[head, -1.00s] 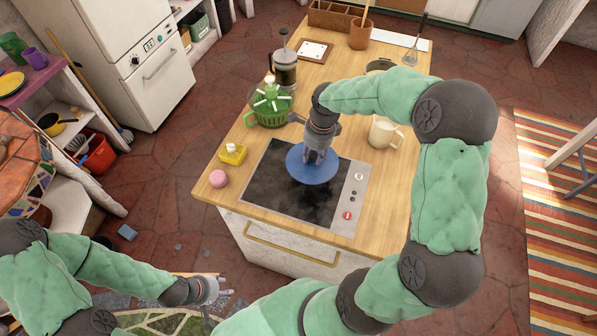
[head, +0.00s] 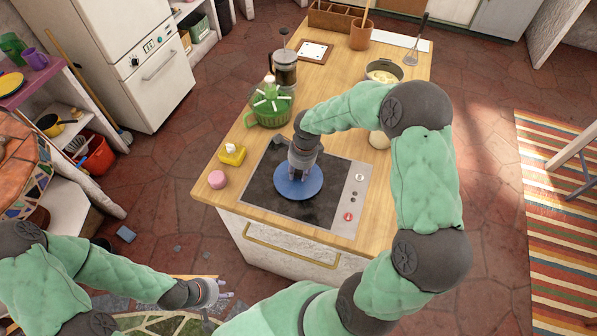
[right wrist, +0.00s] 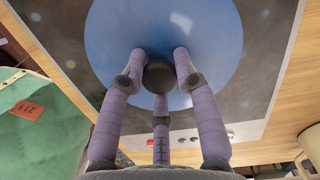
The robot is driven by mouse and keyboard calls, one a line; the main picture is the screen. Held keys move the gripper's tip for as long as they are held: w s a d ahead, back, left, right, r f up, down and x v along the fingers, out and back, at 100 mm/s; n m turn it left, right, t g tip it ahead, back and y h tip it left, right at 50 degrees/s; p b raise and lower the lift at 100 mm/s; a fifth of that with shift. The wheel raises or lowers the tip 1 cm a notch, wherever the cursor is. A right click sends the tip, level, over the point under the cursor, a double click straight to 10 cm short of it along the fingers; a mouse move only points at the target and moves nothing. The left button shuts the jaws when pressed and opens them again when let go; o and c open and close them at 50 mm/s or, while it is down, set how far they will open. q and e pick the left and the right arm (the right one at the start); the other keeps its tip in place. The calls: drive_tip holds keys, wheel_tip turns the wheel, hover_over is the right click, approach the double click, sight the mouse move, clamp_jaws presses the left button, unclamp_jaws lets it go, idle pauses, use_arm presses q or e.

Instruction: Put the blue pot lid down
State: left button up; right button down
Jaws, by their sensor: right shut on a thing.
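The blue pot lid (head: 298,181) is a round disc with a dark knob (right wrist: 159,77), low over the black cooktop (head: 265,198). I cannot tell whether its rim touches the glass. My right gripper (head: 300,174) points down from above, its fingers closed around the knob. In the right wrist view, its purple fingers (right wrist: 160,80) frame the knob. The lid's face shows below them. My left gripper (head: 224,289) is away from the counter at the lower left. Its fingers look apart, with nothing between them.
A cream mug (head: 379,140) is partly hidden behind my right arm. A pot (head: 384,72) and French press (head: 285,70) stand further back.

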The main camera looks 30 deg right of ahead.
drive_tip(key=shift+f, duration=0.2)
drive_tip(key=c, duration=0.9)
unclamp_jaws()
drive_tip(key=shift+r, duration=0.1)
drive_tip(key=shift+r, duration=0.1)
drive_tip(key=r, duration=0.4)
drive_tip(key=r+p, duration=0.1)
drive_tip(key=r, duration=0.3)
drive_tip(key=d+r, duration=0.1)
drive_tip(key=r, duration=0.3)
drive_tip(key=shift+s+p, duration=0.3)
drive_tip(key=shift+s, duration=0.1)
